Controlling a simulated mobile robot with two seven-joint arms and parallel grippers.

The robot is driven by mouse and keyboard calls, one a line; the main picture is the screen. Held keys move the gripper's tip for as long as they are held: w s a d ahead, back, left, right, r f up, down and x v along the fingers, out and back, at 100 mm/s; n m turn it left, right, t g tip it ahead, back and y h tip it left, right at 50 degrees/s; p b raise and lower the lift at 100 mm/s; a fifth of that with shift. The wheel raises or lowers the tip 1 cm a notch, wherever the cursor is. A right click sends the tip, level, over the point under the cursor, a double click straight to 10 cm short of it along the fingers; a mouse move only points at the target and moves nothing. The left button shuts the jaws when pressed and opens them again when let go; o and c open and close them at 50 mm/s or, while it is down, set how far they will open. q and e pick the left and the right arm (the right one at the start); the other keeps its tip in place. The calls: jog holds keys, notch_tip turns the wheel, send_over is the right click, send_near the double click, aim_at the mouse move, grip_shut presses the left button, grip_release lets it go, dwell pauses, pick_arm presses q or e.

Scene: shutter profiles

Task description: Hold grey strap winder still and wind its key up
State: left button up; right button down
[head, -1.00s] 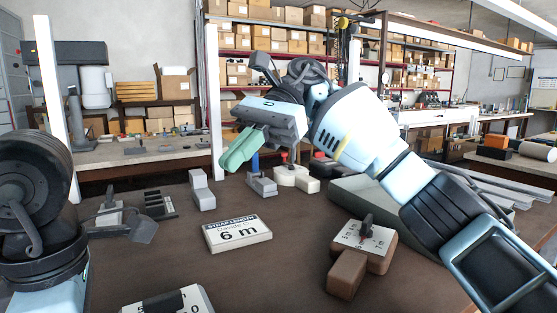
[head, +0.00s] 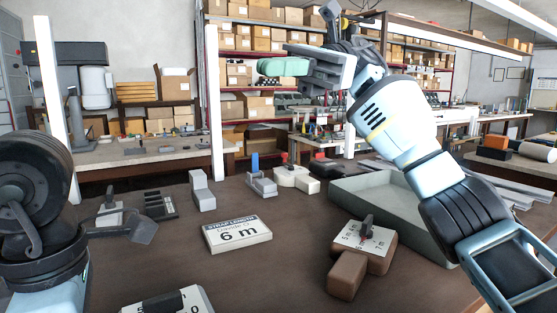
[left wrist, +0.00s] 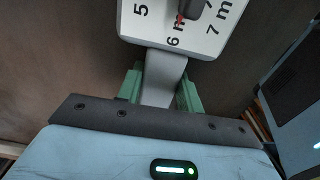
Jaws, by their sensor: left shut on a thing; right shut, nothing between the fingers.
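My left gripper (left wrist: 160,92) is shut on the winder's grey handle (left wrist: 163,72), one green finger on each side. My right gripper (head: 284,67) is shut and empty, raised high above the table's far side, away from the winder.
A sign (head: 237,234) reads "STRAP LENGTH 6 m". A brown winder (head: 348,270) with its own dial and key stands to the right. A grey-green tray (head: 372,199) lies behind it. Small blocks and fixtures (head: 262,184) line the far side.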

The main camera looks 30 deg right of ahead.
pick_arm(q)
jog(key=o, duration=1.2)
jog(key=shift+c, duration=0.2)
jog(key=shift+r+p, duration=1.3)
jog(key=shift+r, duration=0.5)
jog(key=shift+r+p, duration=1.15)
jog(key=shift+r, duration=0.6)
pick_arm(e)
jog(key=s+r+n, duration=0.1)
jog(key=s+r, duration=0.2)
jog(key=r, duration=0.6)
jog(key=shift+s, duration=0.35)
jog(key=shift+w+r, duration=0.1)
